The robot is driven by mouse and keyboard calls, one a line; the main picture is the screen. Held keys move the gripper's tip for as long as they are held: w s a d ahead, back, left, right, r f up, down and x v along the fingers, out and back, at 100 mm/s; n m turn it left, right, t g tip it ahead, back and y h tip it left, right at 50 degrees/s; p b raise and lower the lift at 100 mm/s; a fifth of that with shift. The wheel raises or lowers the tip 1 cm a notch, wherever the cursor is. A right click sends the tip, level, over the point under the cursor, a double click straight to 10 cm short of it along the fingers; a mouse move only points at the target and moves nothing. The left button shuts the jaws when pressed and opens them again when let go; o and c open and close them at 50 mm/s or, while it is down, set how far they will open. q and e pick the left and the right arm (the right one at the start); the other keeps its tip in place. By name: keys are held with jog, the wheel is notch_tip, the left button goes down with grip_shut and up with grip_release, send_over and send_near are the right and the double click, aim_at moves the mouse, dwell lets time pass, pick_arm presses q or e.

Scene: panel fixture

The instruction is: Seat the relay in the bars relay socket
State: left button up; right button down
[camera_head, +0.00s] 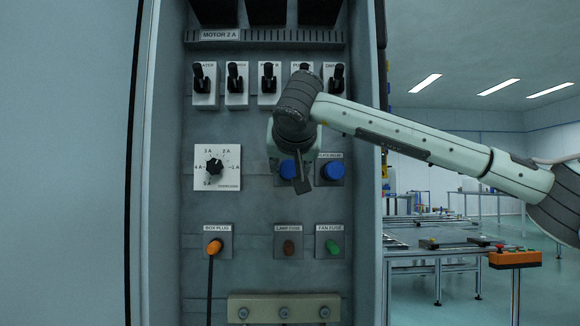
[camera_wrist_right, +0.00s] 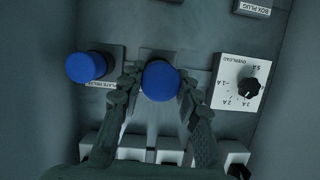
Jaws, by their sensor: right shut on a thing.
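The held relay, a blue round-capped piece (camera_wrist_right: 161,80), sits between the fingers of my right gripper (camera_wrist_right: 158,88) in the right wrist view. The gripper is shut on it. In the head view the same blue cap (camera_head: 287,169) shows partly behind my right gripper (camera_head: 301,180). It is at a grey socket plate (camera_wrist_right: 147,54), left of the plate relay in the head view. The plate's label is hidden, and I cannot tell how deep the relay sits. The plate relay (camera_head: 333,172), a second blue cap, stands in its own labelled socket. My left gripper is not in view.
The overload dial (camera_head: 216,167) is left of the relays. Below are the orange box plug (camera_head: 214,247) with its cable, the lamp fuse (camera_head: 289,248) and the green fan fuse (camera_head: 332,247). Several black-lever switches (camera_head: 236,80) stand above. Cabinet walls flank the panel.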

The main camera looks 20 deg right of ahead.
aim_at(290, 168)
jog(key=shift+w+d+p, duration=0.3)
jog(key=shift+w+p, duration=0.25)
jog(key=shift+w, duration=0.4)
jog(key=shift+w+d+p, duration=0.25)
jog(key=shift+w+p, duration=0.3)
jog(key=shift+w, duration=0.35)
jog(key=c, duration=1)
grip_release()
jog(key=v, duration=1.2)
